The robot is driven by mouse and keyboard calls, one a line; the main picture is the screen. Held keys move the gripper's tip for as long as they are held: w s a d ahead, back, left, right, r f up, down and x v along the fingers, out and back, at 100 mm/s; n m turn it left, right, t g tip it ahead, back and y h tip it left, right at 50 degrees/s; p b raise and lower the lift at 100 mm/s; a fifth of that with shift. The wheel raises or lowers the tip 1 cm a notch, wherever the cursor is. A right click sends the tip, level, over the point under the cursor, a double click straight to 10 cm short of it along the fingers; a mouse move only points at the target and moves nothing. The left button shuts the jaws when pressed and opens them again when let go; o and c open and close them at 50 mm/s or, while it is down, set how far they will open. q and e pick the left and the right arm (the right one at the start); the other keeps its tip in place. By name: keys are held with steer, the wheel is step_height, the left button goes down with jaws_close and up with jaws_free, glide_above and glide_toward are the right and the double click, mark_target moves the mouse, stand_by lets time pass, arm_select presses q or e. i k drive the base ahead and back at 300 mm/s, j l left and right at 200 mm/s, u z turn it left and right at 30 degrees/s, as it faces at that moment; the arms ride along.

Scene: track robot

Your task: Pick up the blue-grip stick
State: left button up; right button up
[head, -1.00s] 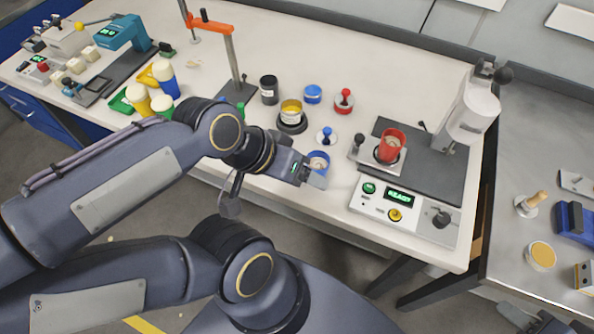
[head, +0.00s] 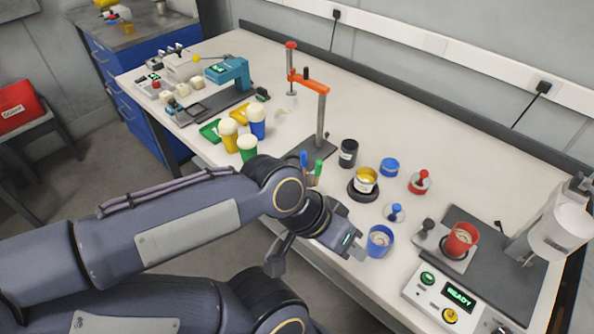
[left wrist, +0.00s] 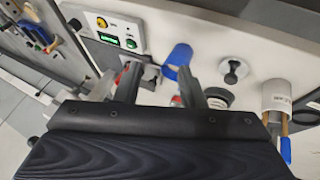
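A blue-topped stick (head: 304,160) stands beside a green one (head: 318,167) near the foot of the orange-armed stand in the head view; their lower ends are hidden by my left arm. In the left wrist view a blue grip (left wrist: 286,150) shows at the right, by a white holder with brownish sticks. My left gripper (head: 358,246) is right beside the blue cup (head: 380,241), away from the stick. In the left wrist view its fingers (left wrist: 160,88) stand apart, with the blue cup (left wrist: 179,57) at the right finger's tip. My right gripper is out of sight.
Several cups with pale round tops stand left of the sticks. A black jar (head: 348,153), a yellow-filled pot (head: 366,180) and a blue-knobbed weight (head: 395,212) stand to the right. The orange-armed stand (head: 322,115) rises close behind the sticks.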

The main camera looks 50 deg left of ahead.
mark_target(303, 158)
steer(key=u, duration=1.75)
